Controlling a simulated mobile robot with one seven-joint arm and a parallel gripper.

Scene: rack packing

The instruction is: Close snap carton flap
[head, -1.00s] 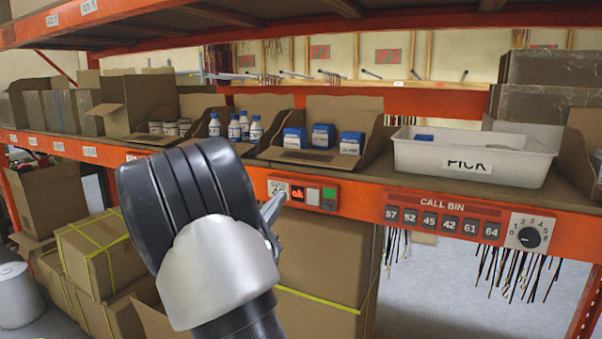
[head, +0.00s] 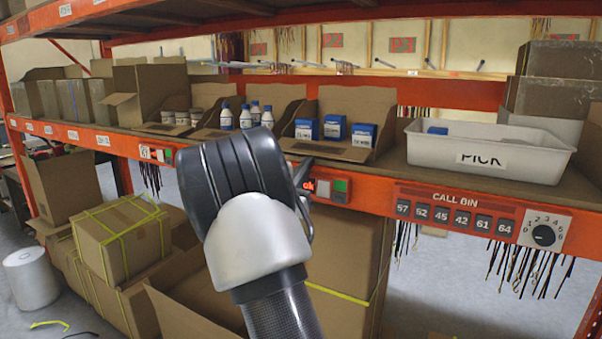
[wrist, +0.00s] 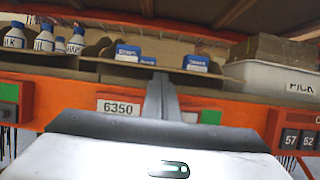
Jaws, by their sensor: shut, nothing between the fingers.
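My gripper (head: 304,174) is shut and empty, in front of the orange shelf beam. Its closed fingers also show in the wrist view (wrist: 160,95), pointing up between the 6350 label and the blue boxes. Above and behind it, an open-fronted cardboard carton (head: 357,100) holds blue-and-white boxes (head: 335,127); a low front flap (head: 325,149) lies toward the shelf edge. On the left of the shelf, a brown carton (head: 150,90) has a flap (head: 118,99) sticking out. I cannot tell which carton is the snap carton.
A white PICK tote (head: 490,160) stands right of the blue boxes. Bottles (head: 246,115) and jars (head: 182,117) stand in cartons to the left. The orange beam carries a red and green button panel (head: 332,188) and a CALL BIN panel (head: 470,212). Strapped boxes (head: 122,238) sit below.

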